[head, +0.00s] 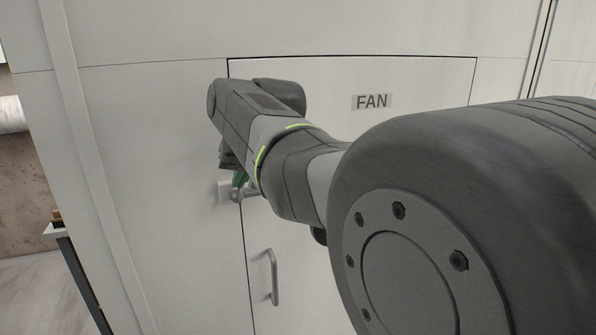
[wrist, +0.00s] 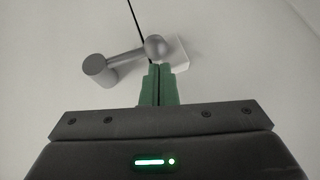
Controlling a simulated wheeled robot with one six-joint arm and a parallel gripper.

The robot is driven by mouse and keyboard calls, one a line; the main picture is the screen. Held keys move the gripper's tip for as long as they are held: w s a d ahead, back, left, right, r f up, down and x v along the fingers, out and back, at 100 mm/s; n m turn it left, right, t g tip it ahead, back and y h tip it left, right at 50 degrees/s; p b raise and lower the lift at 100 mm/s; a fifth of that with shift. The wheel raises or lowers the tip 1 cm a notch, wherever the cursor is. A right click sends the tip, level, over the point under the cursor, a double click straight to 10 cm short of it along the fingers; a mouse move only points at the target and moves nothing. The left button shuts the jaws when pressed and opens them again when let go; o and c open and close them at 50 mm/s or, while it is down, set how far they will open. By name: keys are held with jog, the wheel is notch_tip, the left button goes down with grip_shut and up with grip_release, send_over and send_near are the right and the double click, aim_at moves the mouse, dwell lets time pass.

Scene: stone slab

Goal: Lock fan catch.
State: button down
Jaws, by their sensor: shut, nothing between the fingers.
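The fan panel (head: 372,130) is a pale door with a FAN label and a dark outline. Its catch (head: 236,194) sits at the panel's left edge in the head view, partly hidden by my arm. In the wrist view the catch shows a grey lever (wrist: 125,60) running from a round ball pivot to a cylindrical knob (wrist: 98,70). A white block (wrist: 180,54) sits behind the ball. The lever lies across the dark seam. My gripper (wrist: 159,70) has its green fingers together and empty, with the tips just below the ball; contact cannot be told.
A grey bar handle (head: 271,277) stands out from the panel below the catch. Plain pale wall surrounds the panel, with a vertical ridge (head: 95,165) to the left. A dark-edged ledge (head: 60,232) is at far left.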

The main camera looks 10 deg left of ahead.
jog(key=shift+s+f, duration=0.1)
jog(key=shift+f, duration=0.2)
dwell(0.4)
jog(key=shift+r, duration=0.1)
jog(key=r+p, duration=0.1)
jog(key=r, duration=0.1)
jog(key=w+r+p, duration=0.1)
jog(key=r+p, duration=0.1)
jog(key=shift+p, duration=0.3)
jog(key=b+v, duration=0.1)
jog(key=v, duration=0.9)
jog(key=shift+a+b, duration=0.25)
jog(key=shift+b, duration=0.1)
jog(key=shift+s, duration=0.1)
